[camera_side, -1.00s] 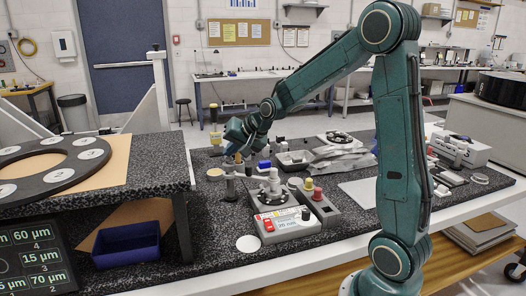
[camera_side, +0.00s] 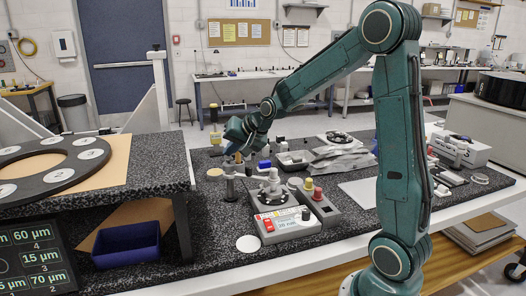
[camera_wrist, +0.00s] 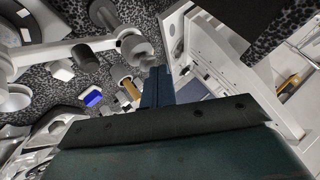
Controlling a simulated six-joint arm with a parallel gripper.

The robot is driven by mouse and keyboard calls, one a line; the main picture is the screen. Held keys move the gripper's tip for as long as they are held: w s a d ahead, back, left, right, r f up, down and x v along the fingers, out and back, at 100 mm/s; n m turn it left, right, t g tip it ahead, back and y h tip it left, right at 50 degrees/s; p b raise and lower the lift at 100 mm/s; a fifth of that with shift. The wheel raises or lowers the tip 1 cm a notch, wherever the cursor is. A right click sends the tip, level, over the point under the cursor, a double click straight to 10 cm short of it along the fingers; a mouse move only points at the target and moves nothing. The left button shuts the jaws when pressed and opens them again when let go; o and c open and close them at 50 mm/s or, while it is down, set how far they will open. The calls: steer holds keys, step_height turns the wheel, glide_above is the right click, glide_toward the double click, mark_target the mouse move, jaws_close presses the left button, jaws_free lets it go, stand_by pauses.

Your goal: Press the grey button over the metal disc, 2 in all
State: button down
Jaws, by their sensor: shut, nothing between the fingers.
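My gripper (camera_side: 233,152) is low over the left part of the speckled bench, its fingers shut and empty. In the side view it is close above a grey post with a wide cap (camera_side: 229,168). In the wrist view the shut fingers (camera_wrist: 158,73) are just right of a grey round knob (camera_wrist: 136,48) on a light grey arm; I cannot tell whether they touch. I cannot clearly pick out the grey button or the metal disc under it; the gripper may hide them.
A grey instrument with a small display (camera_side: 284,224) and a stacked round fixture (camera_side: 271,187) stand right of the gripper. A blue block (camera_side: 264,165) is nearby. A raised speckled platform (camera_side: 160,165) with a dark ring is at left. A white disc (camera_side: 248,243) lies in front.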

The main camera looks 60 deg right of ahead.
steer(key=shift+r, duration=0.7)
steer(key=shift+r, duration=0.15)
step_height(320, 180, up, 5)
steer(key=shift+f, duration=0.15)
stand_by(0.5)
stand_by(0.5)
steer(key=s+a+r+n+g, duration=0.15)
steer(key=s+a+n, duration=0.35)
steer(key=s+a, duration=0.65)
steer(key=s+a+f+n+g, duration=0.1)
steer(key=s+a+n, duration=0.1)
steer(key=s, duration=0.6)
steer(key=s+a+f+n+g+y, duration=0.1)
steer(key=s+a+f+n, duration=0.1)
steer(key=s, duration=0.6)
steer(key=shift+s+a+f+n, duration=0.2)
steer(key=shift+s+a+n, duration=0.1)
steer(key=shift+a+n, duration=0.55)
